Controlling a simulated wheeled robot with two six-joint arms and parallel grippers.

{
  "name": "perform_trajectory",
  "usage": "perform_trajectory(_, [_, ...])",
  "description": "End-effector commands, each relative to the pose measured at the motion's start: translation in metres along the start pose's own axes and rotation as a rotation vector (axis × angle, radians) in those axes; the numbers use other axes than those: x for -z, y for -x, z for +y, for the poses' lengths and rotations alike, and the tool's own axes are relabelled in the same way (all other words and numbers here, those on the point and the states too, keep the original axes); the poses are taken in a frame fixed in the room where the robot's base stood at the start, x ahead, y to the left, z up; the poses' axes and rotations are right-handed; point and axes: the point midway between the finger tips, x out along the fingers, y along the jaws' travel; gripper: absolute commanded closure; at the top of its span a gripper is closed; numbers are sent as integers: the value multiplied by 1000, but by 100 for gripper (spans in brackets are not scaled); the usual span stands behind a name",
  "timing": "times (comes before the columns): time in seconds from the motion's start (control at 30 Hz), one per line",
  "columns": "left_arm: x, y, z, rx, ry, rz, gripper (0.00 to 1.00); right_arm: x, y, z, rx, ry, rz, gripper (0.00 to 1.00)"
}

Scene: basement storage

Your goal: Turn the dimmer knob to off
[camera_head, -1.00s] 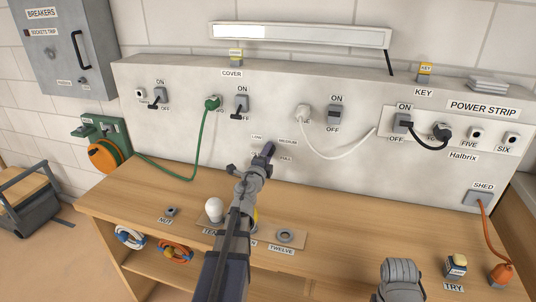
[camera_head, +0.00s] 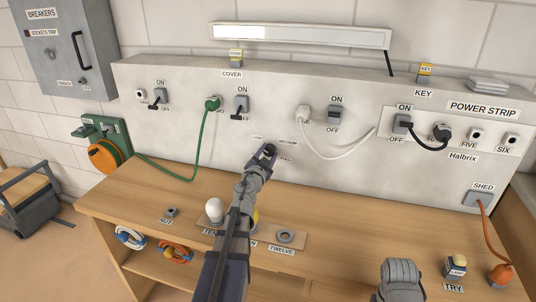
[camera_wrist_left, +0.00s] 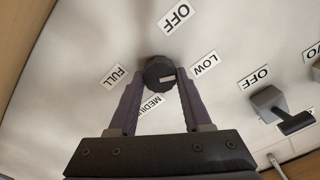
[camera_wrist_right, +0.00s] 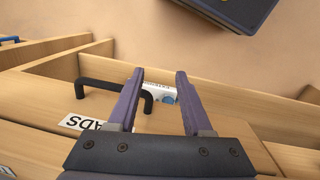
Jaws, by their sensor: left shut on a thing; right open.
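The dimmer knob (camera_wrist_left: 159,71) is a dark round knob on the pale wall panel, ringed by labels OFF (camera_wrist_left: 174,17), LOW (camera_wrist_left: 204,65), MEDIUM (camera_wrist_left: 152,103) and FULL (camera_wrist_left: 115,77). A white mark on it sits at its lower right in the left wrist view, seemingly between LOW and MEDIUM. My left gripper (camera_wrist_left: 158,80) is shut on the knob, one finger on each side. In the head view my left gripper (camera_head: 265,152) hides most of the knob and the OFF label. My right gripper (camera_wrist_right: 158,80) is open and empty in the right wrist view.
A lever switch (camera_wrist_left: 280,110) with its own OFF label stands near the knob. The workbench (camera_head: 330,215) below holds a white bulb (camera_head: 214,209) and a ring (camera_head: 285,235). A dark drawer handle (camera_wrist_right: 92,84) shows beyond my right gripper's fingers.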

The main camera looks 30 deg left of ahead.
Motion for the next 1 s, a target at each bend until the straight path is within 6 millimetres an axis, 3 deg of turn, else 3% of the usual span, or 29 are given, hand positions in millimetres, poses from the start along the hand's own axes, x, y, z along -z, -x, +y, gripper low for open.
perform_trajectory(1.0, [-1,1,-1,0,880,0,100,0,0,0,0,0,0,50])
